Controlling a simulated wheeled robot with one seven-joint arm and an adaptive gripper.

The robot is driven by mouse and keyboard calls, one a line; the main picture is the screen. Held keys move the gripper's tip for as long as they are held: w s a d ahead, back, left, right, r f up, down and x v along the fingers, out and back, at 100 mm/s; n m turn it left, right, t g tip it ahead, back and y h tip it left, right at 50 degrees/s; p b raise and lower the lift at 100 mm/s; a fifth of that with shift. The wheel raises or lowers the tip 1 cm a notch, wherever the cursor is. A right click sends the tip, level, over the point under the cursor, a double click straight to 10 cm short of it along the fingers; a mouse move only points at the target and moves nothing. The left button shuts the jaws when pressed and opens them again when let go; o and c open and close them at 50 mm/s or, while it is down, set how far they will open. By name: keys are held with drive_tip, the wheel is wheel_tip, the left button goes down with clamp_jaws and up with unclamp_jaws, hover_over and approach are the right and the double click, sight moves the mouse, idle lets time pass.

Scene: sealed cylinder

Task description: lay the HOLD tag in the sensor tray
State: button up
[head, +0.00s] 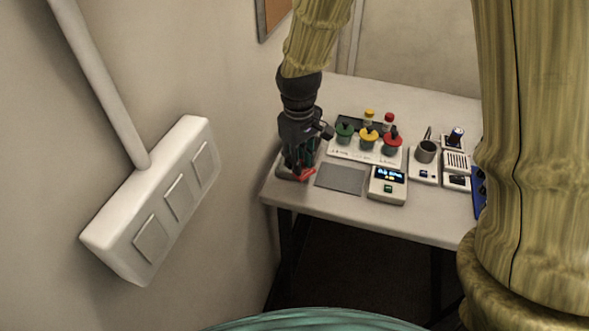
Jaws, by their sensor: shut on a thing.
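My gripper (300,168) points down at the left end of the table. It is shut on a small red piece (305,174), which looks like the HOLD tag; no lettering can be read at this size. A shallow dark-rimmed tray (284,174), which looks like the sensor tray, lies under and around the gripper at the table's left edge. The gripper hides much of the tray. I cannot tell whether the red tag touches the tray floor or hangs just above it.
A flat grey pad (341,179) lies right of the tray. Behind it stands a white rack (345,152) with green, yellow and red knobbed pieces. A device with a lit display (388,184), a grey cup (426,151) and other small units stand further right. A wall is close on the left.

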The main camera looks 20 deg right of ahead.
drive_tip(key=s+f+n, duration=0.2)
drive_tip(key=s+n, duration=0.4)
drive_tip(key=s, duration=0.1)
drive_tip(key=w+p, duration=0.1)
drive_tip(key=w, duration=0.4)
drive_tip(key=w+f+p, duration=0.1)
drive_tip(key=w, duration=0.4)
drive_tip(key=w+p, duration=0.1)
drive_tip(key=w, duration=0.4)
drive_tip(key=shift+d+f+p, duration=0.15)
drive_tip(key=shift+f+p, duration=0.2)
drive_tip(key=shift+p, duration=0.05)
drive_tip(key=shift+w+f+p, duration=0.1)
drive_tip(key=shift+f+p, duration=0.75)
drive_tip(key=shift+f, duration=0.95)
drive_tip(key=shift+f, duration=0.1)
drive_tip(key=o, duration=0.7)
drive_tip(key=shift+o, duration=0.4)
wheel_tip(320, 180, up, 12)
drive_tip(key=b, duration=0.3)
drive_tip(key=shift+b, duration=0.35)
drive_tip(key=shift+r, duration=0.2)
